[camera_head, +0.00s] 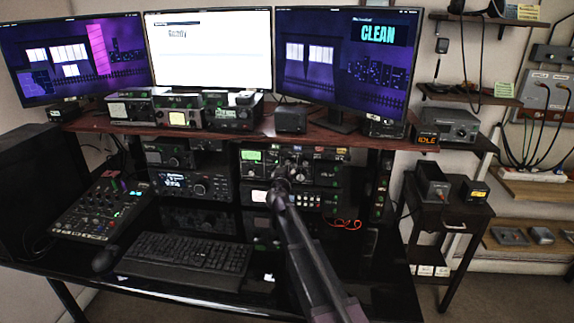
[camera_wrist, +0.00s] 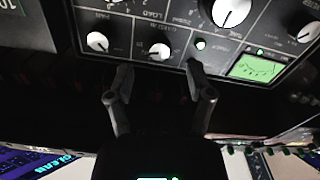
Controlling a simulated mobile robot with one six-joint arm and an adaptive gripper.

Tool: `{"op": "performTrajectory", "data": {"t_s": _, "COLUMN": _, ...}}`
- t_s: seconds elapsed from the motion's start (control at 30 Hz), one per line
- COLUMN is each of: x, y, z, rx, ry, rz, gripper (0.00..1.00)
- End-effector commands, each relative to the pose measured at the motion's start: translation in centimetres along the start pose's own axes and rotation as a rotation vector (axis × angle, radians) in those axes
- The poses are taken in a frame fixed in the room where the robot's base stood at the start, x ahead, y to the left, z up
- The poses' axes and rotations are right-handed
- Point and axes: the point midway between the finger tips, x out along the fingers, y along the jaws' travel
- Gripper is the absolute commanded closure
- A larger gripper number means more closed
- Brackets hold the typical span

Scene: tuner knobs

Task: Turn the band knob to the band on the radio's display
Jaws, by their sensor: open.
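The tuner panel (camera_head: 250,171) is in the rack under the shelf, with a lit green meter. In the wrist view the panel (camera_wrist: 130,28) fills the top, tilted. It carries a knob at left (camera_wrist: 97,41), a middle knob (camera_wrist: 159,50), a large knob (camera_wrist: 231,12) and the green meter (camera_wrist: 256,68). The labels are too unclear to tell which is the band knob. My gripper (camera_wrist: 158,74) is open and empty, its fingertips just below the middle knob, one on each side. In the head view my gripper (camera_head: 280,176) partly hides the panel. The radio's display (camera_head: 172,180) is too small to read.
A keyboard (camera_head: 185,257) and a mixer (camera_head: 100,208) are on the black desk. Three monitors (camera_head: 210,48) stand on the shelf above. A small box (camera_head: 427,138) at right reads IDLE. More rack units sit below and beside the panel.

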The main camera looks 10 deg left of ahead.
Motion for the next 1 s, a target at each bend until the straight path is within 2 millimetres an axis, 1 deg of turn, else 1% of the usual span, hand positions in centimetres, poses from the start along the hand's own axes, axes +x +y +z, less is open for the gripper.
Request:
{"op": "performTrajectory", "data": {"t_s": 0.03, "x": 1.0, "y": -0.1, "z": 0.0, "rx": 0.0, "ry": 0.0, "rz": 0.001, "gripper": 0.32}}
{"op": "performTrajectory", "data": {"t_s": 0.1, "x": 1.9, "y": -0.1, "z": 0.0, "rx": 0.0, "ry": 0.0, "rz": 0.001, "gripper": 0.32}}
{"op": "performTrajectory", "data": {"t_s": 0.3, "x": 3.4, "y": 0.0, "z": 0.0, "rx": 0.0, "ry": 0.0, "rz": 0.001, "gripper": 0.32}}
{"op": "performTrajectory", "data": {"t_s": 0.43, "x": 3.7, "y": 0.0, "z": 0.0, "rx": 0.0, "ry": 0.0, "rz": 0.0, "gripper": 0.32}}
{"op": "performTrajectory", "data": {"t_s": 0.73, "x": 3.7, "y": -0.1, "z": 0.0, "rx": 0.0, "ry": 0.0, "rz": -0.001, "gripper": 0.32}}
{"op": "performTrajectory", "data": {"t_s": 0.77, "x": 3.7, "y": -0.1, "z": 0.0, "rx": 0.0, "ry": 0.0, "rz": -0.001, "gripper": 0.41}}
{"op": "performTrajectory", "data": {"t_s": 0.8, "x": 3.7, "y": -0.1, "z": 0.0, "rx": 0.0, "ry": 0.0, "rz": -0.001, "gripper": 0.53}}
{"op": "performTrajectory", "data": {"t_s": 0.87, "x": 3.7, "y": -0.1, "z": 0.0, "rx": 0.0, "ry": 0.0, "rz": -0.001, "gripper": 0.7}}
{"op": "performTrajectory", "data": {"t_s": 0.9, "x": 3.7, "y": -0.1, "z": 0.0, "rx": 0.0, "ry": 0.0, "rz": -0.001, "gripper": 0.82}}
{"op": "performTrajectory", "data": {"t_s": 0.97, "x": 3.7, "y": -0.1, "z": 0.0, "rx": 0.0, "ry": 0.0, "rz": -0.001, "gripper": 1.0}}
{"op": "performTrajectory", "data": {"t_s": 1.0, "x": 3.7, "y": -0.1, "z": 0.0, "rx": 0.0, "ry": 0.0, "rz": -0.001, "gripper": 1.0}}
